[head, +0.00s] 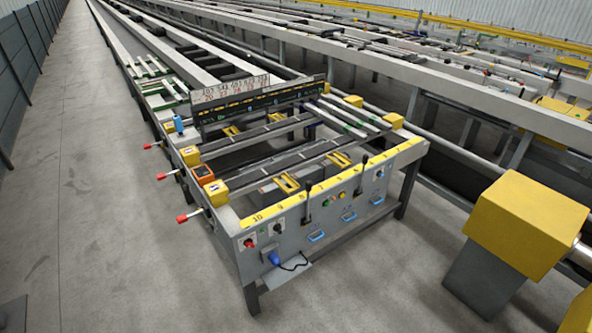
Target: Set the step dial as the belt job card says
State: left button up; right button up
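The runout table (330,213) stands in the middle of the head view, with a grey front panel. At the panel's left end are a red knob (250,242) and a dark knob (278,228). I cannot tell which of them is the step dial, and their settings are too small to read. A pale board with printed figures (230,88) stands above a dark strip with lit marks (255,106) across the table. I cannot tell whether it is the belt job card, and its text is not legible. Neither of my grippers is in view.
A blue plug-like part (273,258) with a dark cord hangs low on the panel. Red-tipped levers (182,218) stick out from the left side. A yellow block (525,220) stands at the right. The concrete floor (120,230) at left is clear.

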aim_at(276, 228)
jog(key=u, duration=4.9)
jog(key=z, duration=1.05)
jog(key=k+l+z, duration=0.1)
jog(key=z, duration=0.35)
jog(key=k+l+z, duration=0.15)
jog(key=z, duration=0.3)
jog(key=k+l+z, duration=0.1)
jog(key=z, duration=0.3)
jog(key=l+z, duration=0.3)
jog(key=z, duration=0.15)
jog(key=l+z, duration=0.25)
jog(key=z, duration=0.2)
jog(key=k, duration=0.05)
